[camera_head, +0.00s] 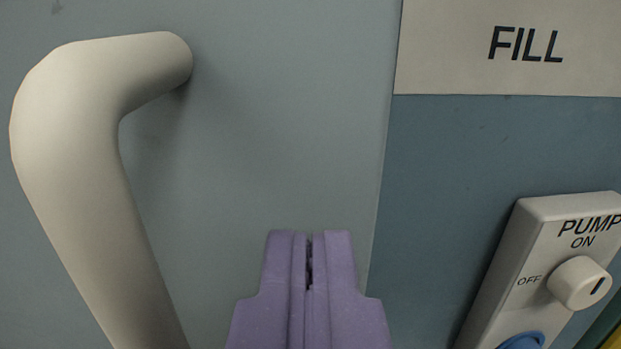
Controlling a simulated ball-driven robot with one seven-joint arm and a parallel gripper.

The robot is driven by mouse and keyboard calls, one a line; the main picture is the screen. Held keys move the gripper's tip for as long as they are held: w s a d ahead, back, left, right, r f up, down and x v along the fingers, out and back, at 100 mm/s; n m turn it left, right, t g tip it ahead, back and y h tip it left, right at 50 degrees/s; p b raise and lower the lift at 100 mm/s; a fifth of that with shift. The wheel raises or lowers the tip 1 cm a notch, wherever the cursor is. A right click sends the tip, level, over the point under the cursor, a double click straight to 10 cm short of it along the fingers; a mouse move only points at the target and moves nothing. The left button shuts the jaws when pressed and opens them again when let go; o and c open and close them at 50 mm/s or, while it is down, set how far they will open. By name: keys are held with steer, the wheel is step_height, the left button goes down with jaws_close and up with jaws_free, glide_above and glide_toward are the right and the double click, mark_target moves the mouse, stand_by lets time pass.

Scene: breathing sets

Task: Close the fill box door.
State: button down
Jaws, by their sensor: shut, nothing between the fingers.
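The fill box door (265,150) is a pale grey-blue panel that fills the left and middle of the view. A thick cream handle (85,170) stands out from it on the left. The door's right edge runs down beside the darker blue box front (460,190); I cannot tell whether the door sits flush with it. My purple gripper (311,240) is shut and empty at the bottom middle, in front of the door, right of the handle and near the door's right edge. Whether its tips touch the door is not clear.
A cream label reading FILL (525,70) is at the top right. Below it, a cream pump switch box (535,235) with a round knob (579,283) juts out at the lower right. A blue part (522,341) shows at the bottom edge.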

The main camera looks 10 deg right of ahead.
steer(key=shift+w, duration=0.85)
steer(key=shift+w+d, duration=0.1)
